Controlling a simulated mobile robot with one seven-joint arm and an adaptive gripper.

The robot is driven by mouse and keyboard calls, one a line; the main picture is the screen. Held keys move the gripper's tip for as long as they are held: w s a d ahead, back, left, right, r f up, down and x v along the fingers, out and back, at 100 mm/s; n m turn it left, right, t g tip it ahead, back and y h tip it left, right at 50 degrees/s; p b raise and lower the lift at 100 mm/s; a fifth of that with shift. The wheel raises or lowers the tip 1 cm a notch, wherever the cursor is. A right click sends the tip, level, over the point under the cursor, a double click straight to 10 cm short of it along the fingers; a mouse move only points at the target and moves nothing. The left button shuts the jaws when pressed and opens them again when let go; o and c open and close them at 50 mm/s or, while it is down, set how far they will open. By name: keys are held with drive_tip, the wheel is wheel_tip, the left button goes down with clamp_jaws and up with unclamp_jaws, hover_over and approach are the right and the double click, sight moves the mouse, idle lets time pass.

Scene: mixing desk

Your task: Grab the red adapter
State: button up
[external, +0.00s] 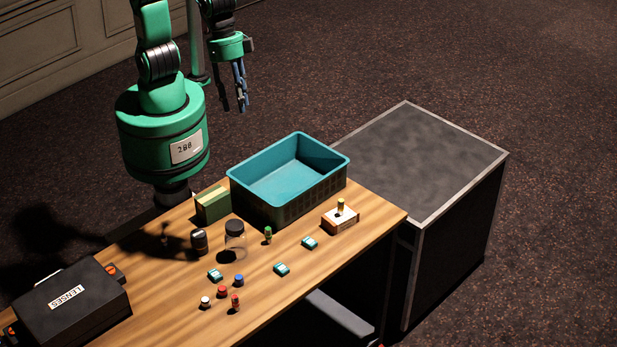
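My gripper (242,104) hangs fingers-down in the air behind the desk, beyond the teal crate and far from the red pieces. Nothing visible is in its fingers.
A teal crate (237,184) stands at the desk's back. A blue piece (239,280), a clear jar (235,241), a black canister (199,241), a green box (213,205), small teal boxes (282,269), a yellow piece (340,206) on a box and a black LENSES case (100,300) surround the cluster.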

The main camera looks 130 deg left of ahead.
drive_tip(key=w+d+f+g+p, duration=0.1)
drive_tip(key=w+d+f, duration=0.5)
drive_tip(key=w, duration=0.3)
drive_tip(key=n+g+p, duration=0.2)
drive_tip(key=n+p, duration=0.1)
hover_over(235, 296)
wheel_tip(235, 296, down, 27)
drive_tip(key=shift+d+f+y, duration=0.15)
drive_tip(key=shift+f+y, duration=0.05)
drive_tip(key=shift+y, duration=0.1)
drive_tip(key=shift+f, duration=4.25)
drive_tip(key=shift+f, duration=0.1)
drive_tip(key=shift+f+b, duration=0.3)
drive_tip(key=shift+f, duration=2.25)
